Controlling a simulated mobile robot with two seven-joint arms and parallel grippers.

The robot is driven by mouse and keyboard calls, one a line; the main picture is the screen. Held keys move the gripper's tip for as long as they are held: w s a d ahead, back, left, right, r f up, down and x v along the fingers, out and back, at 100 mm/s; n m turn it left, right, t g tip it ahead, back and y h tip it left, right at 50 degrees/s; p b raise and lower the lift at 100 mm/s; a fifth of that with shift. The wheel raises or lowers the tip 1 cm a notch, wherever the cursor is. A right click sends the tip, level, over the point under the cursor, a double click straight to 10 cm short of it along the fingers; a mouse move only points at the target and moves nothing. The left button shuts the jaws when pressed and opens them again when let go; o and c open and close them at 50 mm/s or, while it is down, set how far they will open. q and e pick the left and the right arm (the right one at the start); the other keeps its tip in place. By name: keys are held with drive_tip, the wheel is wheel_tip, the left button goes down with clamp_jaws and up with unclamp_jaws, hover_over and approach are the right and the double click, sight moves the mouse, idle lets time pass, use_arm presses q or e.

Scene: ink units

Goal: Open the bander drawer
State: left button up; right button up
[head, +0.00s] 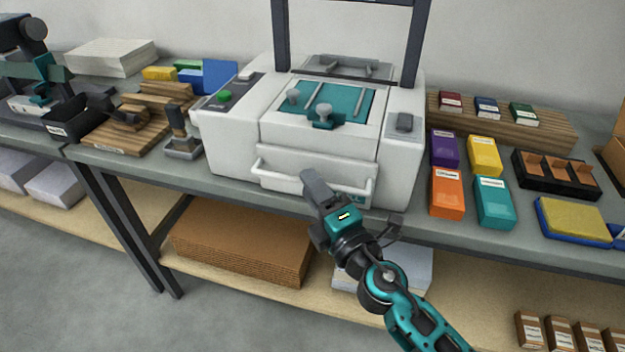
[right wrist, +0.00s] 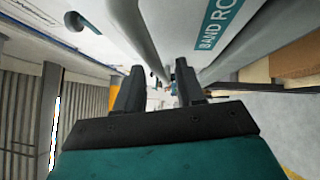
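The bander (head: 325,145) is the white machine with a teal top plate at the middle of the bench. Its front drawer (head: 280,160) looks shut and has a white bar handle (head: 272,180), also seen in the right wrist view (right wrist: 150,32). My right gripper (head: 318,205) is in front of the drawer and overlaps the handle's middle in the head view. In the right wrist view the fingers (right wrist: 160,88) are apart, with the handle near the gap between them. Whether they touch it I cannot tell. My left gripper is not in view.
A stamp-like tool (head: 182,145) and a wooden board (head: 118,138) stand left of the bander. Coloured boxes (head: 447,190) and a black divided tray (head: 555,175) are on the right. Cardboard sheets (head: 240,240) lie on the shelf below. Floor in front is clear at lower left.

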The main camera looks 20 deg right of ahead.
drive_tip(key=shift+w+a, duration=0.1)
drive_tip(key=shift+w, duration=0.25)
drive_tip(key=shift+c, duration=0.3)
clamp_jaws()
